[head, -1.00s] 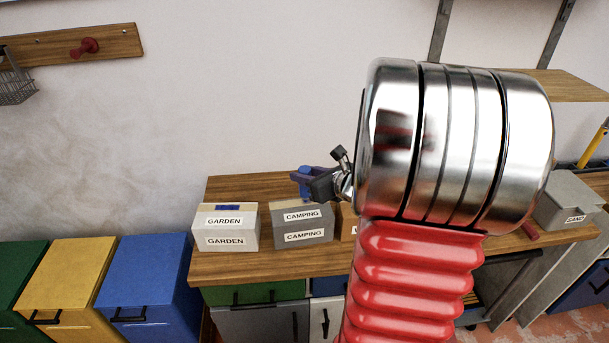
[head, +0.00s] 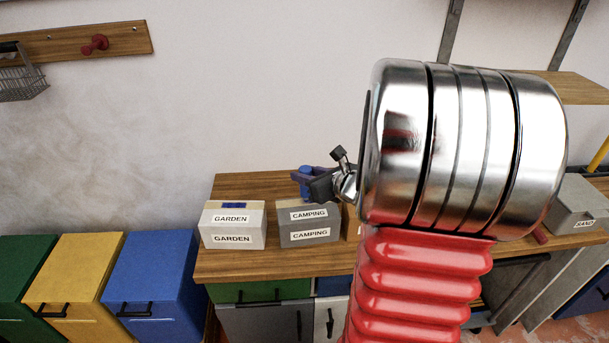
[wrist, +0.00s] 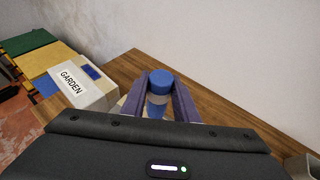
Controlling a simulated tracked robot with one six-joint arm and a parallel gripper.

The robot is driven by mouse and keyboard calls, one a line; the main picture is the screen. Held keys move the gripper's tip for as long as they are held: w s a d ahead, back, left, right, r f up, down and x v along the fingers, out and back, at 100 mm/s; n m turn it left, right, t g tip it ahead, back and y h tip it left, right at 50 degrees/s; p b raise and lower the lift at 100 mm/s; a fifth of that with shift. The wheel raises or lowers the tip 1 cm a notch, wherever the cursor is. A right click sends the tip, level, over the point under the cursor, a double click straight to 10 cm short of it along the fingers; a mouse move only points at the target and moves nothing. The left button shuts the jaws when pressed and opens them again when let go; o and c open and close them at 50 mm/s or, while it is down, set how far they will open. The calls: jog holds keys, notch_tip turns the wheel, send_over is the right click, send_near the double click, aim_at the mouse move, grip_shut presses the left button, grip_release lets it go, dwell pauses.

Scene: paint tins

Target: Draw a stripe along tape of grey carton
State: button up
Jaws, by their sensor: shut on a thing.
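The grey carton (head: 310,238) stands on the wooden bench, marked CAMPING on its top and front. Its tape is mostly hidden behind my gripper in the head view. My gripper (head: 305,182) has purple fingers and is over the back of this carton. In the wrist view my gripper (wrist: 160,92) is shut on a blue marker (wrist: 160,82) with a pale band, held between the two fingers. The marker's tip is hidden, so I cannot tell whether it touches the tape. The grey carton is almost wholly hidden there.
A white GARDEN carton (head: 233,238) with a blue stripe on its tape stands just left. A grey SAND box (head: 578,207) is at the right of the bench (head: 245,182). Blue (head: 150,275), yellow (head: 70,275) and green bins stand left. A wall rises behind.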

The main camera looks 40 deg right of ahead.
jog(key=shift+w+a+f, duration=0.2)
jog(key=shift+w+a, duration=0.05)
jog(key=shift+a, duration=0.35)
jog(key=shift+w+a, duration=0.2)
jog(key=shift+a, duration=0.05)
jog(key=shift+w+a, duration=0.4)
jog(key=shift+a, duration=0.35)
jog(key=shift+w+a, duration=0.1)
jog(key=shift+a, duration=0.05)
dwell(0.6)
jog(key=shift+s+d+r, duration=0.1)
jog(key=shift+s+d, duration=0.35)
jog(key=shift+d, duration=0.4)
jog(key=shift+s+d, duration=0.2)
jog(key=shift+d, duration=0.25)
jog(key=shift+s+d, duration=0.2)
jog(key=shift+d, duration=0.1)
jog(key=shift+s+d, duration=0.35)
jog(key=shift+d, duration=0.35)
